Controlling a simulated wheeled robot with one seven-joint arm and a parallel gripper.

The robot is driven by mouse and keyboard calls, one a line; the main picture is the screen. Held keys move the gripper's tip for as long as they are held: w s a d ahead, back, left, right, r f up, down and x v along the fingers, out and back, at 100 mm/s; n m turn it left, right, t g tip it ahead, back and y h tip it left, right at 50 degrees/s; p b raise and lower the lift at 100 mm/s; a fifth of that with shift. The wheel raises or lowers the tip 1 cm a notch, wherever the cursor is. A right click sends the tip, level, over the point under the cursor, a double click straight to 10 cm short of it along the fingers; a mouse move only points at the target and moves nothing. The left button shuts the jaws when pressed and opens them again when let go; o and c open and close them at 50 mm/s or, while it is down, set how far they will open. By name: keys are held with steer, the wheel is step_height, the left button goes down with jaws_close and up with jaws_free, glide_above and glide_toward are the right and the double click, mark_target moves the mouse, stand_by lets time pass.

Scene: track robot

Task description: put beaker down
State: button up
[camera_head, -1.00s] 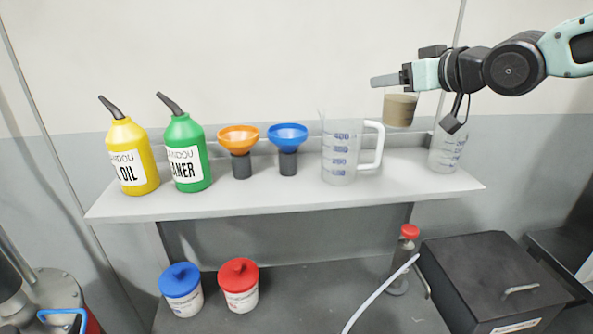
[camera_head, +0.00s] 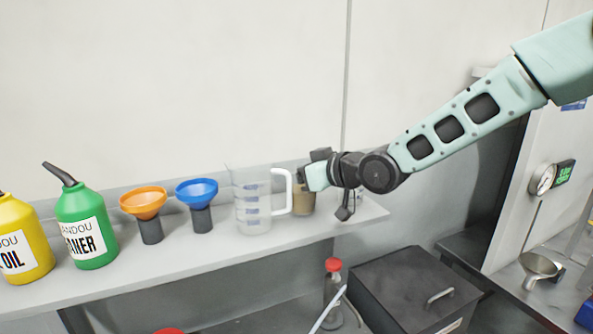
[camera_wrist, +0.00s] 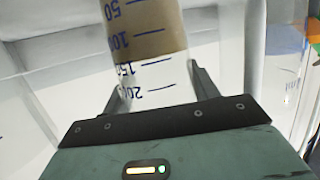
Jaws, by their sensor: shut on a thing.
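The beaker (camera_wrist: 148,60), clear with blue marks and brown contents, stands between the two dark fingers of my gripper (camera_wrist: 158,88) in the wrist view. My gripper is shut on its clear upper part. In the head view the brown part of the beaker (camera_head: 303,201) shows below my gripper (camera_head: 304,176), close to the surface of the white shelf (camera_head: 190,256). It is just right of the handle of a clear measuring jug (camera_head: 252,205). I cannot tell whether its base touches the shelf.
Left of the jug are a blue funnel (camera_head: 197,193), an orange funnel (camera_head: 144,203), a green bottle (camera_head: 85,228) and a yellow bottle (camera_head: 20,240). Another clear container, at the shelf's right end, is mostly hidden by my wrist. A black box (camera_head: 412,290) stands below.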

steer(key=shift+f, duration=0.2)
steer(key=o, duration=1.2)
steer(key=shift+r, duration=0.1)
steer(key=shift+c, duration=0.2)
steer(key=shift+r, duration=0.15)
steer(key=v, duration=1.2)
steer(key=shift+b, duration=0.3)
